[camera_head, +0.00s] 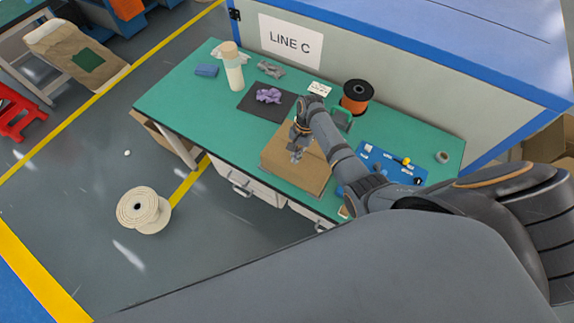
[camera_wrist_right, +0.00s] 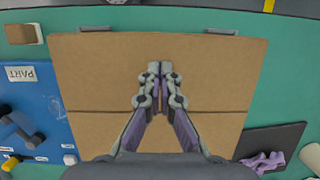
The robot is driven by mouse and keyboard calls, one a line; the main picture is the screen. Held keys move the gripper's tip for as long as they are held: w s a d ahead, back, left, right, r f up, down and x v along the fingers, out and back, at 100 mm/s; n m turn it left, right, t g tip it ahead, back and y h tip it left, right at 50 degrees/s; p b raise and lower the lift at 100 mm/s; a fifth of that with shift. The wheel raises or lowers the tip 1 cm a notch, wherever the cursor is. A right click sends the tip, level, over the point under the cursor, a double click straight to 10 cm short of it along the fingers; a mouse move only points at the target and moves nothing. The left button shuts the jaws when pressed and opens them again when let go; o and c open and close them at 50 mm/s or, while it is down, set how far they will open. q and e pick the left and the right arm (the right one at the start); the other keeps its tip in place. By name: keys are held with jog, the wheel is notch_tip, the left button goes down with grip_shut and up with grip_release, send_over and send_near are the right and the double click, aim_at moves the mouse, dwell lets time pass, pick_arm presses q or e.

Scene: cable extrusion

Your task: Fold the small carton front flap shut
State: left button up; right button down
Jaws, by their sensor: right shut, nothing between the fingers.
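The small brown carton (camera_head: 310,180) sits near the front edge of the green bench. In the right wrist view its top (camera_wrist_right: 90,75) looks flat, with a dark seam across it; no flap stands up there. I cannot tell how closely the front flap lies against the carton. My right gripper (camera_head: 296,158) is shut and empty, pointing down over the carton top. In the right wrist view its fingertips (camera_wrist_right: 160,68) are together over the panel beyond the seam; contact is unclear. My left gripper is not in view.
A blue board (camera_head: 395,162) with small parts lies right of the carton. A black mat (camera_head: 258,112) with purple cloth (camera_head: 268,96) lies behind it to the left. An orange spool (camera_head: 355,96) and a bottle (camera_head: 234,72) stand toward the back.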

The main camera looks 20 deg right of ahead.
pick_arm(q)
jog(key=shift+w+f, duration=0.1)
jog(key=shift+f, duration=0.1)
pick_arm(e)
jog(key=shift+s+a+f, duration=0.1)
jog(key=shift+s+f, duration=0.5)
jog(key=shift+f, duration=0.2)
jog(key=r+p, duration=0.2)
jog(key=p, duration=0.1)
jog(key=shift+w+r+p, duration=0.3)
jog(key=shift+w+r, duration=0.35)
jog(key=shift+r, duration=0.25)
jog(key=shift+w+r, duration=0.2)
jog(key=shift+r, duration=0.25)
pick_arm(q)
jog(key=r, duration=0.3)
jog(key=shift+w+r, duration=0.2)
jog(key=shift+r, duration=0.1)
pick_arm(e)
notch_tip(320, 180, up, 5)
jog(key=shift+s+r, duration=0.1)
jog(key=shift+r, duration=0.05)
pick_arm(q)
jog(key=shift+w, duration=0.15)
pick_arm(e)
jog(key=shift+s, duration=0.15)
